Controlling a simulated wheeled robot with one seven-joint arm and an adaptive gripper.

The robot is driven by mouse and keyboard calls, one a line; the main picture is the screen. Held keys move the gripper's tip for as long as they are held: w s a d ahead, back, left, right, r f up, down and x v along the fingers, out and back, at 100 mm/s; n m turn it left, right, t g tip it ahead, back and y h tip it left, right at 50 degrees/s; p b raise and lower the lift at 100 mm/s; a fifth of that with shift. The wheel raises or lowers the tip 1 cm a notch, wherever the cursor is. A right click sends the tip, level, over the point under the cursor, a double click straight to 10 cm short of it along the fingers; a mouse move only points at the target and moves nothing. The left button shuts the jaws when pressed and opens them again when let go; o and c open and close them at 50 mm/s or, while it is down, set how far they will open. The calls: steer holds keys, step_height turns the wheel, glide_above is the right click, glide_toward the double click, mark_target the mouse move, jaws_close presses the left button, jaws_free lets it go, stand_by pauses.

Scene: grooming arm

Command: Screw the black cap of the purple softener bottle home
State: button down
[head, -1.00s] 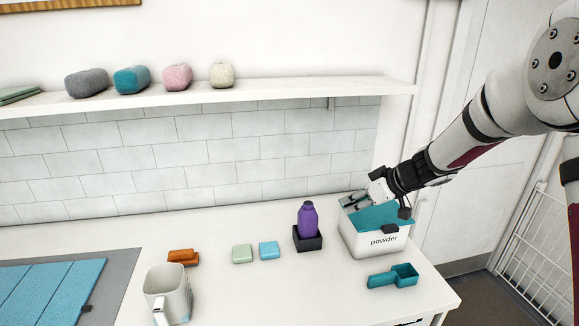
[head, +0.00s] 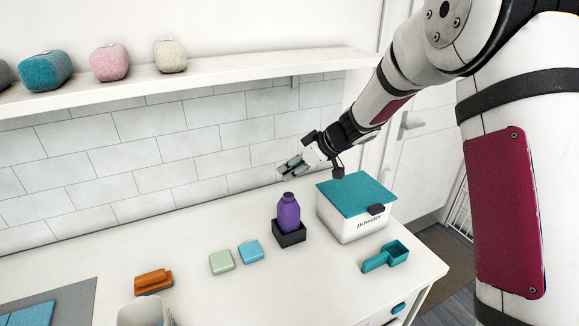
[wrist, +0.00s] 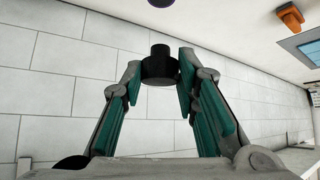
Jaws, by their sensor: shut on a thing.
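The purple softener bottle (head: 288,213) stands upright in a small black square holder (head: 291,239) on the counter. Its narrow top shows no black cap. My gripper (head: 290,167) is above and just behind the bottle in the head view, apart from it. In the wrist view my gripper (wrist: 160,80) is shut on the black cap (wrist: 159,66), which sits between the two teal-padded fingertips. A dark purple round piece (wrist: 161,2), likely the bottle's top, is cut off at the upper edge of the wrist view. The cap is hard to make out in the head view.
A white powder box (head: 352,220) with a teal lid stands right of the bottle, a teal scoop (head: 386,256) in front of it. Green (head: 222,262) and blue (head: 250,251) blocks and an orange brush (head: 153,281) lie left. A shelf (head: 230,72) runs above.

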glide_above(293, 197)
steer(key=shift+w+f+b, duration=0.1)
steer(key=shift+f+b, duration=0.3)
steer(key=shift+f, duration=2.1)
steer(key=shift+f, duration=1.05)
stand_by(0.3)
steer(key=c, duration=1.2)
jaws_free()
steer(key=shift+r, duration=0.1)
steer(key=v, duration=1.2)
steer(key=shift+d, duration=0.1)
